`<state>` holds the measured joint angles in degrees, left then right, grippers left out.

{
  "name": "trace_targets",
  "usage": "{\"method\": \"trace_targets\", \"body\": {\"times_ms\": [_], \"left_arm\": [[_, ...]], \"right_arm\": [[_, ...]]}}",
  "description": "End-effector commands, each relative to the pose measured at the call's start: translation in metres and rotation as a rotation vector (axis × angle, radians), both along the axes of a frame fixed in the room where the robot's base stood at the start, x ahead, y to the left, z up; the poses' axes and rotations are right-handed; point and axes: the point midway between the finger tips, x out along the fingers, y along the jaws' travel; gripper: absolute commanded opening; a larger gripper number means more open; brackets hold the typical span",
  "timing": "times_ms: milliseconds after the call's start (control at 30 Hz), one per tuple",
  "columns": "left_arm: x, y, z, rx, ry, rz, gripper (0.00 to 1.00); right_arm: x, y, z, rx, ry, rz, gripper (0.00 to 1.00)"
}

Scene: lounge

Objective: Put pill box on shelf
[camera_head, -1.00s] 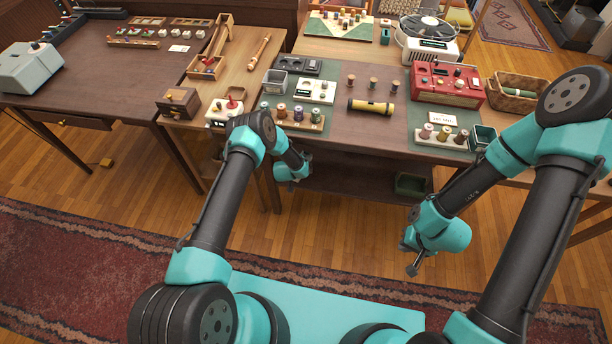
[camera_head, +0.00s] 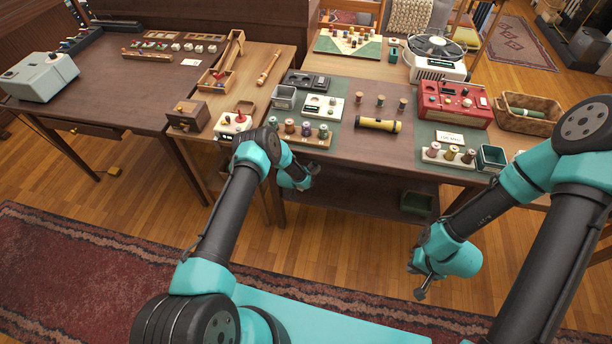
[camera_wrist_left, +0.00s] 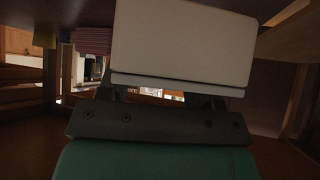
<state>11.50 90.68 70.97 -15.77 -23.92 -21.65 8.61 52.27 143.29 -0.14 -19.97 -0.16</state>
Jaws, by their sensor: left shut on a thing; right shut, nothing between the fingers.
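A pale cream box, apparently the pill box (camera_wrist_left: 183,45), fills the upper middle of the left wrist view. My left gripper (camera_wrist_left: 160,98) is shut on it, and its fingertips are mostly hidden by the box. In the head view my left gripper (camera_head: 308,180) is just below the front edge of the middle table, and the box cannot be made out there. The dark lower shelf (camera_head: 365,195) lies under that tabletop, right of the left gripper. My right gripper (camera_head: 421,292) is shut and empty, low in front of the table.
A green bin (camera_head: 416,204) stands on the lower shelf at its right end. Table legs stand left of the left gripper. Open floor lies in front.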

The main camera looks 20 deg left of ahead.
Motion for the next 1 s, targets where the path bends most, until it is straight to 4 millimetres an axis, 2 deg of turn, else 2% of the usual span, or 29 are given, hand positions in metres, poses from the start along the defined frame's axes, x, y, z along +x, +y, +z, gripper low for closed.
{"method": "trace_targets", "body": {"times_ms": [600,800,1000], "left_arm": [[-0.001,0.000,-0.053,0.000,0.001,0.001,0.29],[-0.001,0.000,-0.063,0.000,0.000,0.000,0.29],[0.000,0.000,-0.064,0.000,0.000,0.000,0.29]], "right_arm": [[0.000,0.000,0.000,0.000,0.000,0.000,0.00],[0.000,0.000,0.000,0.000,0.000,0.000,0.00],[0.000,0.000,0.000,0.000,0.000,0.000,0.00]]}}
